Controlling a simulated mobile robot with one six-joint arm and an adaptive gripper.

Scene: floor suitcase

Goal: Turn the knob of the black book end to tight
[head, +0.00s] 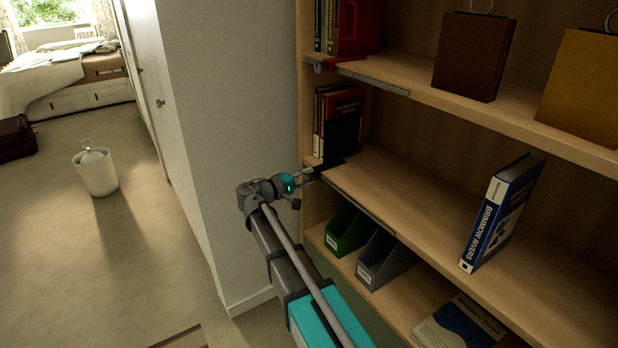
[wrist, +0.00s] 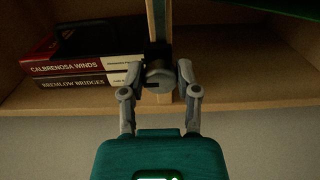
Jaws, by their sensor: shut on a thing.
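The black book end (head: 343,136) stands upright on the middle shelf in the head view, at the right side of a few books. A dark part of it (wrist: 157,52) shows at the shelf edge in the wrist view. Its grey round knob (wrist: 159,76) sits in front of that, between my fingers. My gripper (wrist: 159,72) is shut on the knob, one finger on each side. In the head view my gripper (head: 308,176) is at the front edge of the middle shelf, just below the book end. The knob is hard to make out there, and its setting cannot be read.
Books (wrist: 75,66) lie beside the book end in the wrist view. A red book end (head: 358,25) is on the shelf above. Green (head: 347,228) and grey (head: 384,257) file holders stand below. A blue book (head: 500,215) leans at right. The middle shelf between is clear.

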